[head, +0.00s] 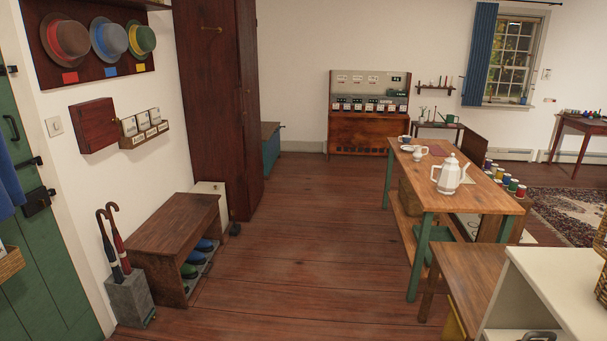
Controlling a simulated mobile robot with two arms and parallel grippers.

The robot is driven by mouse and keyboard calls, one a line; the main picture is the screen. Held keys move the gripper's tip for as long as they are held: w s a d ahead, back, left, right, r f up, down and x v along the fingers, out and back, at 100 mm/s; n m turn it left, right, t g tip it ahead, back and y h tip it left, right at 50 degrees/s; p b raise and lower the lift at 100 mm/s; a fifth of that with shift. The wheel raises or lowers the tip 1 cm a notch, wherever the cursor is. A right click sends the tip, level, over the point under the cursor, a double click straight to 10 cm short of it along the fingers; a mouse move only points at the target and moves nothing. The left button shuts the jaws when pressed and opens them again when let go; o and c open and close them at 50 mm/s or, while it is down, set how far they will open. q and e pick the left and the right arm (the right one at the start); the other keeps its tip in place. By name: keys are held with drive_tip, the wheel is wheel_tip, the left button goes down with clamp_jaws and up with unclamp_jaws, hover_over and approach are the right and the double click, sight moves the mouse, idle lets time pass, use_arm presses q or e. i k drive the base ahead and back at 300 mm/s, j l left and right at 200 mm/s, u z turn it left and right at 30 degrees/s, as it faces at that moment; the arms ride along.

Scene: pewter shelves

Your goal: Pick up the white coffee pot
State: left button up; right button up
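The white coffee pot (449,176) stands upright on the wooden table (478,201) with green legs, right of the middle in the head view. It has a lid with a knob, a handle on its left side and a spout on its right side. Smaller white pieces sit behind it on the same table, one of them a small cup-like vessel (418,154). Neither of my grippers shows in the head view, and nothing touches the pot.
Open wooden floor (310,230) lies between me and the table. A lower wooden bench (470,280) and a white cabinet (560,285) stand at the near right. A shoe bench (180,232) and an umbrella stand (129,297) are at the left.

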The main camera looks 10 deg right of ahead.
sight(448, 181)
drive_tip(key=i+l+z, duration=0.25)
drive_tip(key=i, duration=0.4)
drive_tip(key=i+l+z, duration=0.1)
drive_tip(key=i+z, duration=0.15)
drive_tip(key=i, duration=0.35)
drive_tip(key=i+z, duration=0.25)
drive_tip(key=i, duration=0.4)
drive_tip(key=i+j+z, duration=0.25)
drive_tip(key=i, duration=0.4)
drive_tip(key=i+j+z, duration=0.25)
drive_tip(key=i, duration=0.35)
